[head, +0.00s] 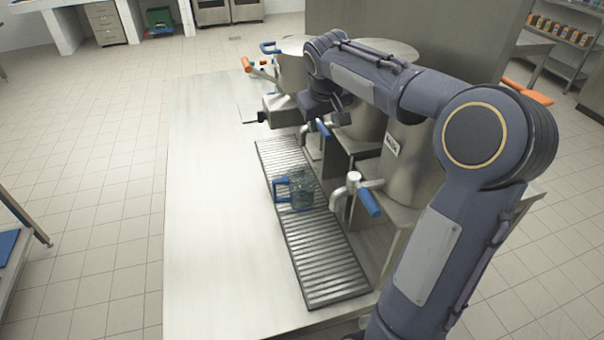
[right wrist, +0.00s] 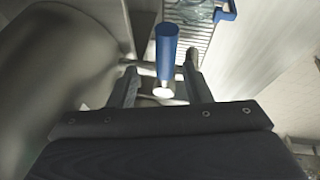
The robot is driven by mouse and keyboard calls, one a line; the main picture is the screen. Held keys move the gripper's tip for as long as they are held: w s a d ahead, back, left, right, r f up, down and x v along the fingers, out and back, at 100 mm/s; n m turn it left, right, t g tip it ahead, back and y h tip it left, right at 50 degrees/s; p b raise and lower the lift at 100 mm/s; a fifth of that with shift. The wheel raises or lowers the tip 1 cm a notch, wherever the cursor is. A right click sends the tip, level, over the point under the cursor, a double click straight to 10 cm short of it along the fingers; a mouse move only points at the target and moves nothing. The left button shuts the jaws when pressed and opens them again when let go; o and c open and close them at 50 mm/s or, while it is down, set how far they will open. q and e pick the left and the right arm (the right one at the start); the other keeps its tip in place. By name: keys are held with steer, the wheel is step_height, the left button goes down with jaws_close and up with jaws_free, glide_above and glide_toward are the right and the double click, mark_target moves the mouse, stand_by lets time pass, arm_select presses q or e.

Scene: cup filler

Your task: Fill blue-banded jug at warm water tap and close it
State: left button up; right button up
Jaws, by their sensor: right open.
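A clear jug (head: 302,190) with a blue handle stands on the ribbed drip tray; I cannot tell its fill level. It also shows at the top of the right wrist view (right wrist: 187,10). My right gripper (head: 329,112) is open at a tap with a blue lever (head: 323,129), behind the jug. In the right wrist view the blue lever (right wrist: 166,48) lies between the two parted fingers (right wrist: 163,80), with no clear grip on it. I cannot read which tap gives warm water. My left gripper is not in view.
A nearer tap with a blue lever (head: 370,202) stands right of the jug, before a steel urn (head: 408,165). An orange-handled part (head: 247,65) is at the far end. The drip tray (head: 335,288) is bare in front, and the counter (head: 205,210) is clear at left.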

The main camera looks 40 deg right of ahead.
steer(key=v, duration=0.7)
steer(key=shift+a+r+b, duration=0.15)
steer(key=shift+r+b, duration=0.25)
steer(key=shift+s, duration=0.1)
